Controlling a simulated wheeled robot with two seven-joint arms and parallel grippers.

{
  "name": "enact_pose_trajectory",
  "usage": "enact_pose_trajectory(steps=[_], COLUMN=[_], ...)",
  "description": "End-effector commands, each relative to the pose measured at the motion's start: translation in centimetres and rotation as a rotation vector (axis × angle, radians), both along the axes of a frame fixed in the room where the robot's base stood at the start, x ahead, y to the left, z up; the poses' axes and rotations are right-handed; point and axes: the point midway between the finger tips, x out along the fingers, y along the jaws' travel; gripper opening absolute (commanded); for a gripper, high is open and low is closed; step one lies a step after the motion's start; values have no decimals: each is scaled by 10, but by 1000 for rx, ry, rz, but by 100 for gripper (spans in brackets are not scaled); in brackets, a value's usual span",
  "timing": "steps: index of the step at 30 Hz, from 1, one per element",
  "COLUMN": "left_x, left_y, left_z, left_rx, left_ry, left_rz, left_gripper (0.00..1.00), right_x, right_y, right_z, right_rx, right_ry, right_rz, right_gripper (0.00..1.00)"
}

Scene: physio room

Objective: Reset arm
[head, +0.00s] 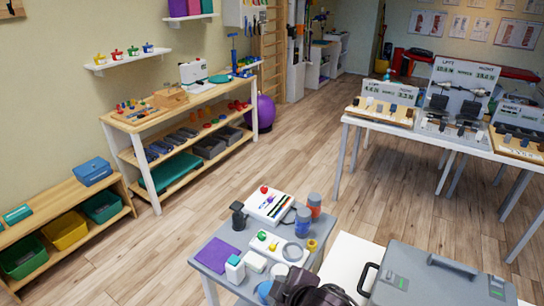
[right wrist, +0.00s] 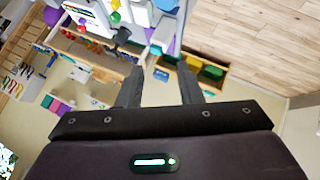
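My right gripper (right wrist: 159,88) shows in the right wrist view with its two dark fingers apart and nothing between them. Beyond the fingers, that view shows the room at a tilt, with shelves and coloured bins. In the head view, a dark rounded part at the bottom edge, in front of the small grey table (head: 214,257), looks like part of my arm. Its fingers cannot be made out there. My left gripper is in neither view.
The small table carries a purple cloth (head: 219,254), bottles (head: 303,221) and a white board (head: 270,205). A grey case (head: 440,275) lies to its right. A wooden workbench (head: 150,118) stands along the left wall, a display table (head: 400,127) at right. Floor between is clear.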

Motion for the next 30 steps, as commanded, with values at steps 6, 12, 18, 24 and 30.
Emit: enact_pose_trajectory(steps=[6,12,18,24,30], left_x=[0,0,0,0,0], left_y=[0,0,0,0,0], left_z=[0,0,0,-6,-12], left_rx=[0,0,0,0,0], left_ry=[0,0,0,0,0], left_rz=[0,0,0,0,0], left_gripper=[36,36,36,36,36], right_x=[-40,-78,-120,-119,-111], right_y=[-83,-134,-174,-180,-178], right_z=[-20,-34,-44,-90,-153], right_rx=[109,148,165,158,146], right_ry=[251,408,541,580,599], right_rz=[-431,-690,-907,-952,-949], right_gripper=[33,33,33,33,33])
